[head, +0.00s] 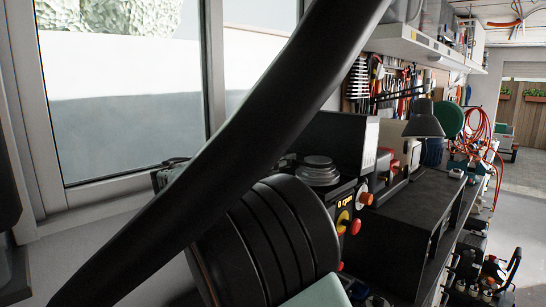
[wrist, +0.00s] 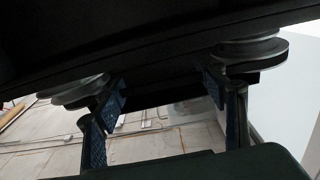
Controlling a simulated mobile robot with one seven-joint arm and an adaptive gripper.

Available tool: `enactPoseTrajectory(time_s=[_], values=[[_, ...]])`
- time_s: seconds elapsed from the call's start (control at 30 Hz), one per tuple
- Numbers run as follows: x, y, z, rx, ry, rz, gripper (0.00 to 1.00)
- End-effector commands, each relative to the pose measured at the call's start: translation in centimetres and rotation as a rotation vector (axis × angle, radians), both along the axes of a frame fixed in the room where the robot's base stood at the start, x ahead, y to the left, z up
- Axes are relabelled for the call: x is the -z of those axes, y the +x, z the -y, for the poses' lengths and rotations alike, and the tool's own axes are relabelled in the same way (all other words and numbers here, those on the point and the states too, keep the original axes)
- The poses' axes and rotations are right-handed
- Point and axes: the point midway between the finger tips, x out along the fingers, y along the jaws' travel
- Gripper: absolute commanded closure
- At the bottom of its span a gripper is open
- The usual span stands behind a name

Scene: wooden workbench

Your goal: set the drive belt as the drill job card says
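A grey stepped pulley (head: 318,168) stands on top of a dark machine in the middle of the head view. In the wrist view, one stepped pulley (wrist: 72,90) is at the left and another (wrist: 250,50) at the right, both under a dark overhanging body. My gripper (wrist: 162,112) has its blue-padded fingers wide apart, with nothing visibly held between them. I cannot make out the drive belt in either view. A pale panel (head: 370,145) stands behind the pulley; no writing on it is legible, and I cannot tell whether it is the job card.
Yellow and red buttons (head: 345,221) sit on the machine's front. A black box-shaped unit (head: 400,225) stands to its right. A wide black bar crosses the head view diagonally and hides much. A window (head: 120,100) is at the left, and tools (head: 395,90) hang behind.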

Motion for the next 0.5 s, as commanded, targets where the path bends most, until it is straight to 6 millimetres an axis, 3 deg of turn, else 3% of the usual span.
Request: enactPoseTrajectory(time_s=[0.03,0.37,0.5], values=[[-0.02,-0.01,-0.01,0.0,0.0,0.0,0.43],[-0.03,-0.02,-0.02,0.0,0.0,0.0,0.79],[0.1,-0.01,-0.03,0.0,0.001,0.001,0.8]])
